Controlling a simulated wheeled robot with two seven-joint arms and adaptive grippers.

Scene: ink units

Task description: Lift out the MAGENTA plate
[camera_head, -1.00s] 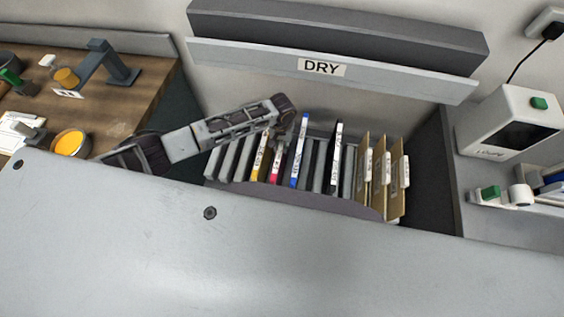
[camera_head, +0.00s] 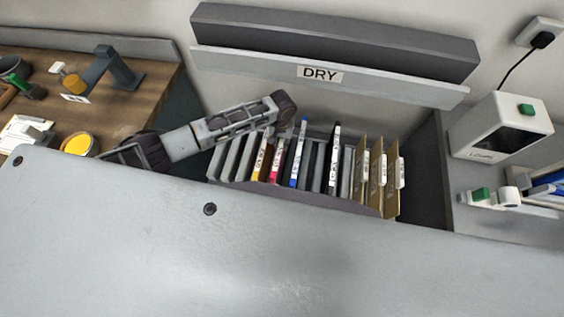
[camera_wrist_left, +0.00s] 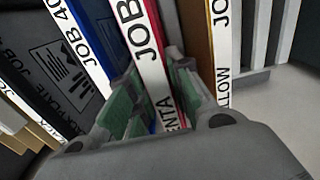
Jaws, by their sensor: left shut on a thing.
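The magenta plate (camera_head: 275,164) stands in the rack under the DRY sign, with a white label on its edge. It is between the yellow plate (camera_head: 259,160) and the blue plate (camera_head: 298,158). My left gripper (camera_head: 283,131) is at its top edge. In the left wrist view the magenta plate (camera_wrist_left: 150,65) runs between the green-padded fingers of my left gripper (camera_wrist_left: 160,85), which is shut on it. The fingers cover part of its label; "JOB" and "NTA" show. Its lower part is hidden in the rack. My right gripper is not in view.
The dark rack (camera_head: 300,199) also holds a black plate (camera_head: 334,160), several grey dividers and several tan boards (camera_head: 378,180). The DRY shelf (camera_head: 390,84) overhangs behind. A wooden bench (camera_head: 125,110) is at left, a white device (camera_head: 500,125) at right.

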